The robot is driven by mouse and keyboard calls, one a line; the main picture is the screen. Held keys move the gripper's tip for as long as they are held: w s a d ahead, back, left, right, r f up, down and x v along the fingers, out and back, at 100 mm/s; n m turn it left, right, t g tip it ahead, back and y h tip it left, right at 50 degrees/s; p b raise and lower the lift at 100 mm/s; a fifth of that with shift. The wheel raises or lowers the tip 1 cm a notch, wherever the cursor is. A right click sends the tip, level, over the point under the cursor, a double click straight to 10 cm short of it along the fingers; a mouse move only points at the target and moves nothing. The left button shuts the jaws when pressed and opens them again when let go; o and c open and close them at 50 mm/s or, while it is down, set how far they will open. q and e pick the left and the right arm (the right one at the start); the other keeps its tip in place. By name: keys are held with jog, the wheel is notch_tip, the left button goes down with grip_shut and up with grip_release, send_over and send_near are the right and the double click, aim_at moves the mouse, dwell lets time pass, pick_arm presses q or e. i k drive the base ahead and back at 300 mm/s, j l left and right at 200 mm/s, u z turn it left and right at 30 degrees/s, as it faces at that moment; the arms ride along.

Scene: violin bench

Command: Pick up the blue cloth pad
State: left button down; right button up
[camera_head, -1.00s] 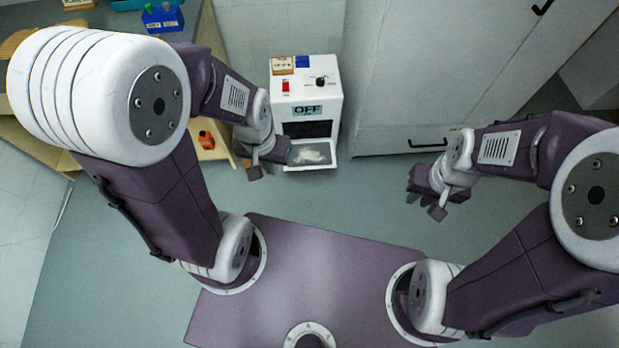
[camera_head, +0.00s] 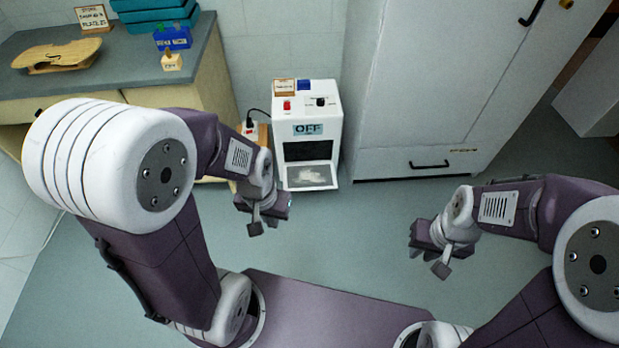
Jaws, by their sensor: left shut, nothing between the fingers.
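A small blue piece (camera_head: 304,85), which looks like the blue cloth pad, lies on top of the white box-shaped machine (camera_head: 332,108), beside a small lettered card (camera_head: 284,87). It is too small to make out its texture. My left gripper (camera_head: 264,217) is shut and empty, well in front of the machine and to its lower left in the picture, apart from the blue piece. My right gripper (camera_head: 426,252) hangs over the floor further right, far from the machine. Its fingers are too small and angled to tell whether they are open.
The machine has an "OFF" panel (camera_head: 308,129) and an open lower tray (camera_head: 296,183) with pale material. A bench (camera_head: 120,75) at upper left carries a violin body (camera_head: 56,57) and a blue holder (camera_head: 172,38). A white cabinet (camera_head: 440,90) stands right of the machine. Floor (camera_head: 345,235) ahead is clear.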

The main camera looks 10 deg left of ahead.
aim_at(302, 85)
jog(key=i+j+z, duration=0.3)
jog(key=j+z, duration=0.15)
jog(key=j, duration=0.25)
jog(key=i+j+z, duration=0.2)
jog(key=j+z, duration=0.3)
jog(key=j, duration=0.3)
jog(key=i+j+z, duration=0.1)
jog(key=j+z, duration=0.35)
jog(key=j, duration=0.4)
jog(key=k+j+z, duration=0.1)
jog(key=j+z, duration=0.35)
jog(key=j, duration=0.35)
